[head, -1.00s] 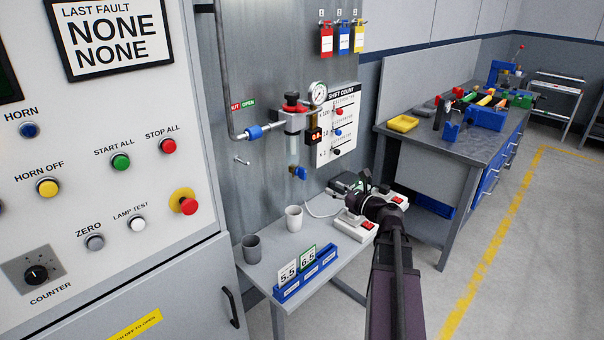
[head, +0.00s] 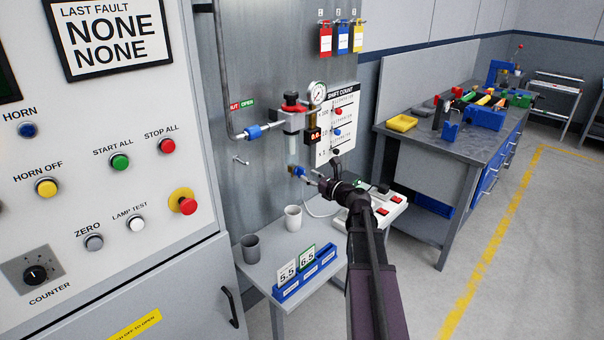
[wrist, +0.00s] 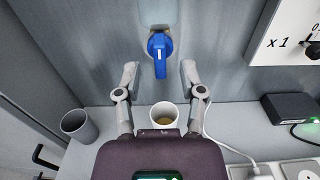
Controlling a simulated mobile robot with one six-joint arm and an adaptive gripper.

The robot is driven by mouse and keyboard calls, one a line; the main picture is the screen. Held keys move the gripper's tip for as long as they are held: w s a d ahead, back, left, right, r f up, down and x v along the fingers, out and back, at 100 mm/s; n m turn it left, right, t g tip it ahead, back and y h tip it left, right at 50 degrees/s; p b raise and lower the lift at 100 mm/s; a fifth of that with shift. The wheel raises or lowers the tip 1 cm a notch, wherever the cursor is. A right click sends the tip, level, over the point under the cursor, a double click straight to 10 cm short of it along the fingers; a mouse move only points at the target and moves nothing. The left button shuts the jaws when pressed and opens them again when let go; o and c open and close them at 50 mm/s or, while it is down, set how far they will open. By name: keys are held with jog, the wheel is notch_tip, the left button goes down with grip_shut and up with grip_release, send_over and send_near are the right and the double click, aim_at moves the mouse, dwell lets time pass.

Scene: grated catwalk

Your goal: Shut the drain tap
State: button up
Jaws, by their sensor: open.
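The drain tap, a blue handle (wrist: 160,52) with a pale stripe, is on the underside of the clear bowl of the air unit on the metal panel. In the head view the tap (head: 297,171) shows small below the bowl (head: 292,145). My gripper (wrist: 159,72) is open, its two fingers on either side of the tap's line and a little short of it. In the head view my gripper (head: 312,176) points left toward the tap. No contact between fingers and tap shows.
A white cup (wrist: 164,113) with brownish liquid stands on the shelf (head: 262,272) below the tap; a grey cup (wrist: 79,126) stands to its left. A white switch box (head: 384,212) and a dark box (wrist: 289,107) are at the right. A gauge (head: 317,92) is above.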

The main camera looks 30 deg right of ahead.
aim_at(302, 172)
jog(key=shift+x, duration=1.9)
grip_shut()
